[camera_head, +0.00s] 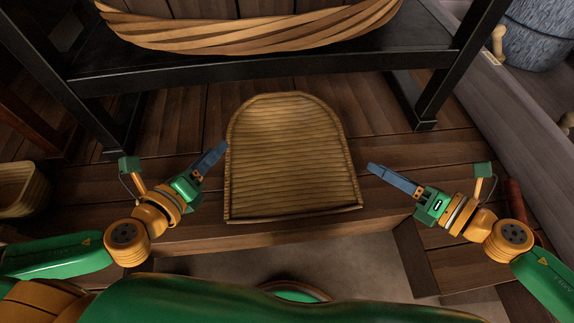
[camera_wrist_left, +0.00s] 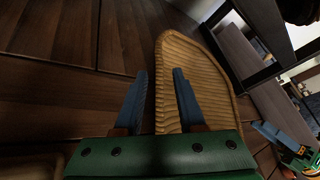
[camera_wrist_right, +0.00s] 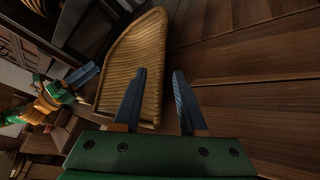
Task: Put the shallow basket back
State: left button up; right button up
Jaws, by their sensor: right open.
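The shallow basket (camera_head: 290,160) is a flat, woven tan tray with a rounded far end and a straight near edge. It lies on the wooden boards between my two grippers. My left gripper (camera_head: 222,148) is at its left side, and in the left wrist view its blue fingers (camera_wrist_left: 160,90) stand apart with the basket's rim (camera_wrist_left: 162,75) between and beyond them. My right gripper (camera_head: 372,168) is just off the basket's right side. In the right wrist view its fingers (camera_wrist_right: 160,85) are apart and empty, with the basket (camera_wrist_right: 130,65) to the left.
A black metal rack (camera_head: 270,73) stands behind, with a large woven basket (camera_head: 260,35) on its shelf. A small basket (camera_head: 20,188) is at the far left. A blue-grey tub (camera_head: 540,35) stands at upper right. The boards (camera_head: 180,118) around the shallow basket are mostly clear.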

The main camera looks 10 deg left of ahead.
jog(key=shift+v, duration=0.85)
